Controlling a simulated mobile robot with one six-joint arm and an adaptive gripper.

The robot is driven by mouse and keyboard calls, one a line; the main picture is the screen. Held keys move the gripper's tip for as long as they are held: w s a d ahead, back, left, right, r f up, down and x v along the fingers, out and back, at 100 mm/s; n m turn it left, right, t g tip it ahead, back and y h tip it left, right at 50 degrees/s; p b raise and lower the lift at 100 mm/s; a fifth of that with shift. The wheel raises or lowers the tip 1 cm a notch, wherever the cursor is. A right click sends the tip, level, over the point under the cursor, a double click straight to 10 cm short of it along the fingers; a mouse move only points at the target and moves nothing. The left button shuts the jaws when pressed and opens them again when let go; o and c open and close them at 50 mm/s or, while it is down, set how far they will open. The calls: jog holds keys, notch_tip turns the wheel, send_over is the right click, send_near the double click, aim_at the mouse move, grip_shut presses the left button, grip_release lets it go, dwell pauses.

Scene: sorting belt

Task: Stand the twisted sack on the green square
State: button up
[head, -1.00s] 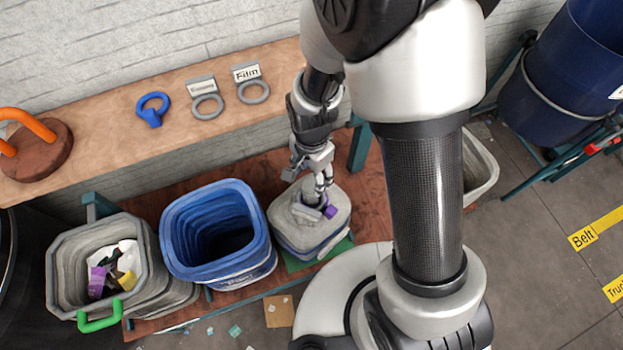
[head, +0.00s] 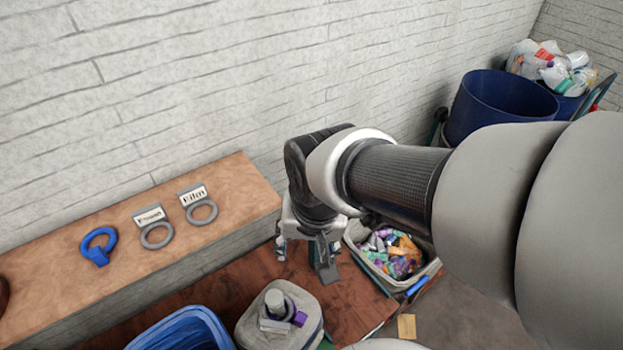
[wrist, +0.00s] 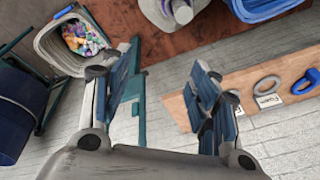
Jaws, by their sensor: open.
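The grey twisted sack (head: 296,295) stands upright at the bottom of the head view, its twisted neck with a purple tie pointing up. A sliver of the green square (head: 326,343) shows at its lower right edge; the rest is hidden beneath the sack or cut off. The sack also shows at the top of the wrist view (wrist: 160,13). My gripper (head: 305,258) is open and empty, above and to the right of the sack and apart from it. Its spread fingers show in the wrist view (wrist: 165,88) with nothing between them.
A blue bin (head: 180,330) stands left of the sack. A pale bin of colourful scraps (head: 350,240) is behind and right of my gripper. The wooden ledge (head: 120,275) holds a blue ring (head: 97,245) and two grey tagged rings. Bare reddish board (head: 340,300) lies right of the sack.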

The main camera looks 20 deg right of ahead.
jog(key=s+d+r+n+t, duration=0.1)
jog(key=s+d+r+n, duration=0.2)
jog(key=s+r, duration=0.3)
jog(key=shift+s+d+n+t, duration=0.2)
jog(key=shift+s+n+t, duration=0.3)
jog(key=shift+s, duration=0.5)
notch_tip(320, 180, down, 2)
jog(key=shift+b, duration=1.05)
